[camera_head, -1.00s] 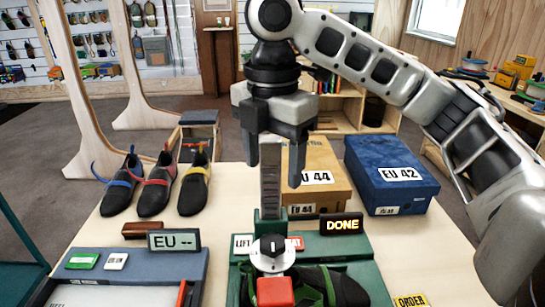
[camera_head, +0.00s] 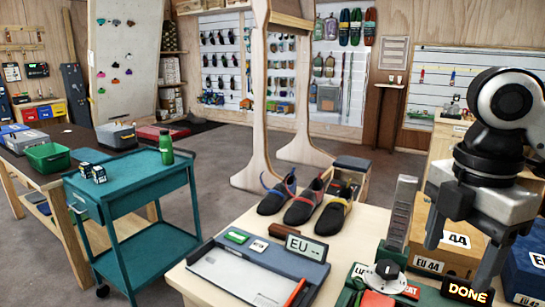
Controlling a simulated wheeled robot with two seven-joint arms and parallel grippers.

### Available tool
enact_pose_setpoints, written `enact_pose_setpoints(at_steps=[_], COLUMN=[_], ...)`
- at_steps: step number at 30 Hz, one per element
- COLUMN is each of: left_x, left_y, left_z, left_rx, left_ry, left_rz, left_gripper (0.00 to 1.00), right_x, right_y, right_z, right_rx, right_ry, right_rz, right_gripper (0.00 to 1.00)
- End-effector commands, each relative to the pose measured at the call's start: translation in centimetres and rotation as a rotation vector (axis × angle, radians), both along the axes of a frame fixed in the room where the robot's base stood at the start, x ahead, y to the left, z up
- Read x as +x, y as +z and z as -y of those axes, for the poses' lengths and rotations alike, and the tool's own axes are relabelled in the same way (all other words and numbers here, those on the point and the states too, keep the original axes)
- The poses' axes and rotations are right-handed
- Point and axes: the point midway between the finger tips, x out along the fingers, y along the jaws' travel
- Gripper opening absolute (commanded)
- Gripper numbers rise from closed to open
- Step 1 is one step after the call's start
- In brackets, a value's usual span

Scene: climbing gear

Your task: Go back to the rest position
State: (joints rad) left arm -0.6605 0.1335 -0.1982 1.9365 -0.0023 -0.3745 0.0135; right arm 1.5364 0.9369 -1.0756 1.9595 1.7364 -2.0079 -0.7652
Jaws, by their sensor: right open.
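My right gripper (camera_head: 462,245) hangs at the right edge of the picture with its fingers pointing down. Its two dark fingers are apart and nothing shows between them. It is in front of the orange EU 44 box (camera_head: 422,255) and hides part of it. Below it is the lit DONE sign (camera_head: 467,292). A grey upright post (camera_head: 401,212) stands left of the fingers, behind the dial (camera_head: 386,270) of the green device. My left gripper is not in view.
Three climbing shoes (camera_head: 300,208) stand on the pale table (camera_head: 238,232) near the EU display (camera_head: 307,247) and measuring tray (camera_head: 225,275). A blue EU 42 box (camera_head: 525,270) is at the right edge. A teal cart (camera_head: 135,185) with a green bottle (camera_head: 166,144) stands left, with floor between.

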Motion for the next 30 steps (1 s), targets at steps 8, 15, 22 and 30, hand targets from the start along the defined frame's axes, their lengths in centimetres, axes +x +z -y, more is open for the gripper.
enact_pose_setpoints(at_steps=[8, 15, 22, 30], left_x=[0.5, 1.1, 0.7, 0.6], left_y=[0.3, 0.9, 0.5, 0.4], left_z=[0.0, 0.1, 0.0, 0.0], left_rx=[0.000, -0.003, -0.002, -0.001], left_ry=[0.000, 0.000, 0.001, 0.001], left_rz=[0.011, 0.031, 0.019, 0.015], left_gripper=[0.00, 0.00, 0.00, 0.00], right_x=[0.8, 0.7, -1.1, -4.6], right_y=[-5.1, -10.1, -16.7, -23.1], right_z=[-3.2, -6.7, -11.9, -13.5], right_rx=[0.024, 0.096, 0.282, 0.474], right_ry=[-0.022, -0.079, -0.281, -0.786], right_rz=[0.029, 0.068, 0.103, 0.111], right_gripper=[0.64, 0.64, 0.64, 0.64])
